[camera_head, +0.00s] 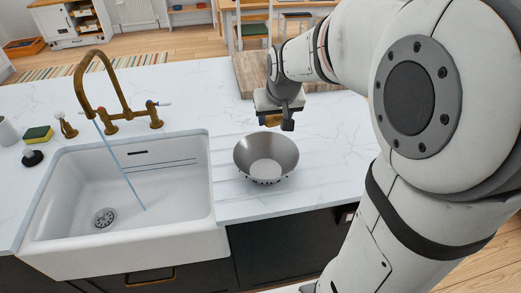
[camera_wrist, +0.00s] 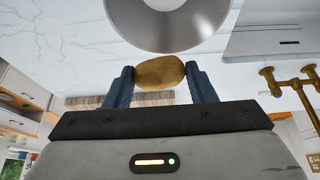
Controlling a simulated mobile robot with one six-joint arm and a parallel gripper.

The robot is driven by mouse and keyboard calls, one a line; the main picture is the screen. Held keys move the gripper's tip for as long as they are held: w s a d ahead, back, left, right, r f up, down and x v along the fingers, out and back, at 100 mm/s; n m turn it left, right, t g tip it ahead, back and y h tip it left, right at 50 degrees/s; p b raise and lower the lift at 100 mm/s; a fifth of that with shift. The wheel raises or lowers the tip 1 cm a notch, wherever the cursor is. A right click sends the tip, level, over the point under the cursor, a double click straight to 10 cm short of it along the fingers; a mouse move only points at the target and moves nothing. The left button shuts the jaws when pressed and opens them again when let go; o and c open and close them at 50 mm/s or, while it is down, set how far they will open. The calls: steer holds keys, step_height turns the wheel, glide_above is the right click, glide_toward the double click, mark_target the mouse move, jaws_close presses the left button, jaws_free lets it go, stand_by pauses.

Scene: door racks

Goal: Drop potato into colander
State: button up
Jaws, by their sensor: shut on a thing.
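The potato (camera_wrist: 160,73) is brown and oval, and my gripper (camera_wrist: 160,76) is shut on it with a finger at each end. In the head view my gripper (camera_head: 275,121) hangs above the counter, behind and a little above the metal colander, with a small part of the potato (camera_head: 271,120) showing. The colander (camera_head: 266,159) is a grey metal bowl standing upright on the white counter, right of the sink. Its inside looks empty. In the wrist view the colander (camera_wrist: 175,40) is partly cut off at the top edge, with its rim close to the potato.
The white sink (camera_head: 125,190) is left of the colander, with water running from a brass tap (camera_head: 107,95). A sponge (camera_head: 38,135) and a black-topped item (camera_head: 32,157) lie at the far left. A wooden board (camera_head: 252,76) is behind my gripper. The counter right of the colander is clear.

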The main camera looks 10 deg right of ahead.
step_height(320, 180, down, 6)
steer(key=b, duration=0.4)
steer(key=shift+r, duration=0.1)
steer(key=o, duration=1.1)
steer(key=shift+s, duration=0.1)
steer(key=v, duration=0.7)
steer(key=shift+s+r, duration=0.2)
steer(key=shift+r, duration=0.15)
steer(key=shift+g, duration=0.9)
steer(key=s+f, duration=0.2)
steer(key=s, duration=0.3)
steer(key=s+f, duration=0.2)
steer(key=s, duration=0.4)
steer(key=s+f, duration=0.2)
steer(key=s, duration=0.4)
steer(key=shift+a+f, duration=0.15)
steer(key=shift+a, duration=0.05)
